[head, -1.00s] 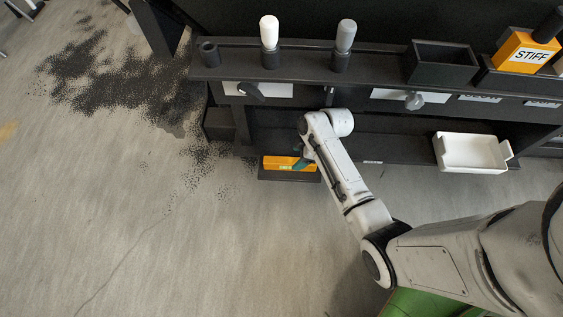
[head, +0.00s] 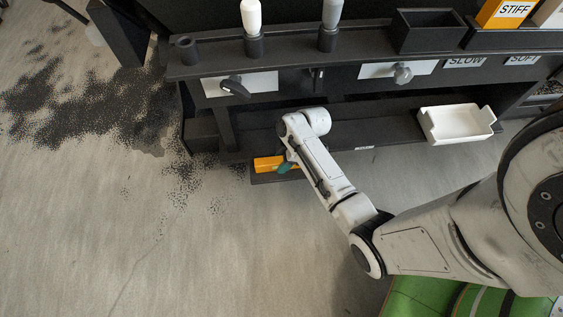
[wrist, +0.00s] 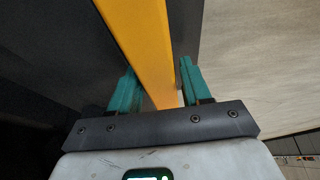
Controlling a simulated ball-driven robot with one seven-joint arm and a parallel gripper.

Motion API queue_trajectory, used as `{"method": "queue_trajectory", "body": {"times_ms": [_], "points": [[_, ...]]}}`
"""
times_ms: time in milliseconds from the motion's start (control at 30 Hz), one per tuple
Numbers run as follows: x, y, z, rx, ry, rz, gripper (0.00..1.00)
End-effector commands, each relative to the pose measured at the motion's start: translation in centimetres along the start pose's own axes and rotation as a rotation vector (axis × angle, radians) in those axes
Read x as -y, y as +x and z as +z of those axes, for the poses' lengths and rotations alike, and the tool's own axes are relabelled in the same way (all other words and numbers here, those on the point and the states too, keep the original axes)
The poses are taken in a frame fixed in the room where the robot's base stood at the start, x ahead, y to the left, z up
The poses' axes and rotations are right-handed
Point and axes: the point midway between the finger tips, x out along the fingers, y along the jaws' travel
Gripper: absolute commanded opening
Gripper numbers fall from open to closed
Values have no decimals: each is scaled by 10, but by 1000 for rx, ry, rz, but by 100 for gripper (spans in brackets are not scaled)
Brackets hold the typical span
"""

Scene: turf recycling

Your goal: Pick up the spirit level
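The spirit level is an orange-yellow bar (head: 267,163) low down at the foot of the dark bench, on a dark ledge (head: 262,179) near the floor. In the wrist view the bar (wrist: 143,40) runs from the top edge down between the teal fingers of my gripper (wrist: 157,70). The fingers stand on either side of the bar, with a narrow gap at the right finger; contact at the left finger is unclear. My gripper (head: 286,164) looks open around the bar. In the head view my wrist and fingers hide its right part.
The dark bench (head: 350,50) rises directly behind, with upright handles, knobs and an open black box (head: 428,32). A white tray (head: 455,124) sits on the lower shelf at right. Black granules (head: 95,108) cover floor at left; the front floor is clear.

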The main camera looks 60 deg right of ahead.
Motion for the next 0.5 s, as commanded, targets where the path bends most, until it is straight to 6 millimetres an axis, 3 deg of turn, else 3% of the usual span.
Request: {"method": "queue_trajectory", "body": {"times_ms": [500], "points": [[0,0,0,0,0,1,1]]}}
